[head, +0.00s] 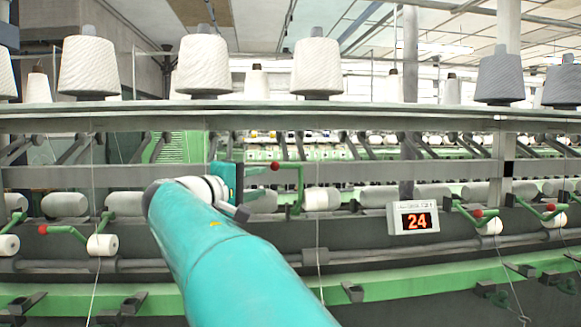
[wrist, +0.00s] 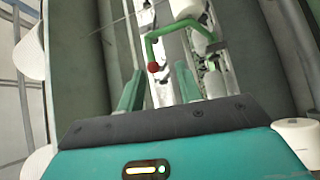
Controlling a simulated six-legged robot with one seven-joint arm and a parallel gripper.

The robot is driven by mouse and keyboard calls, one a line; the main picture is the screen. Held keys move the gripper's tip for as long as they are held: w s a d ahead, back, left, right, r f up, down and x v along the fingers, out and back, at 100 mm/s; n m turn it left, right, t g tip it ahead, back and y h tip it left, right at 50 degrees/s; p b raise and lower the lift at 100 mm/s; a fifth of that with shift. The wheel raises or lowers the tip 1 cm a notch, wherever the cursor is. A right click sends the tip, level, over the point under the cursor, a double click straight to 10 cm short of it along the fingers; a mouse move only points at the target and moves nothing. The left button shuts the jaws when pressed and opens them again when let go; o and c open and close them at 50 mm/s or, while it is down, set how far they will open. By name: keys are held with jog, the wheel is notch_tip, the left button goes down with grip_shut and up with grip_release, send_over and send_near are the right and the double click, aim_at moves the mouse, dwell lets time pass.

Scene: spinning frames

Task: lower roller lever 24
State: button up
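My gripper (head: 256,169) is just left of the ball. In the wrist view, the green lever (wrist: 149,47) bends across beyond the gripper, and its red ball (wrist: 153,67) shows between the two teal fingers (wrist: 160,75). The fingers stand apart with a gap between them. Whether either finger touches the ball cannot be told. My arm hides part of the frame below the gripper.
Other red-balled levers sit lower, at the left (head: 42,230) and at the right (head: 478,213). A grey rail (head: 130,178) runs behind the gripper. White yarn cones (head: 316,68) stand on the shelf above. Thin threads (head: 318,240) hang down in front of the machine.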

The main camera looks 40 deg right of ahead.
aim_at(286, 167)
jog(key=shift+h, duration=0.4)
jog(key=w+d, duration=0.1)
jog(key=d, duration=0.3)
jog(key=w+d+r, duration=0.1)
jog(key=d, duration=0.3)
jog(key=d+r, duration=0.1)
jog(key=d, duration=0.4)
jog(key=shift+w+d+r, duration=0.1)
jog(key=shift+w+r, duration=0.15)
jog(key=shift+w, duration=0.15)
jog(key=shift+c, duration=0.4)
grip_shut()
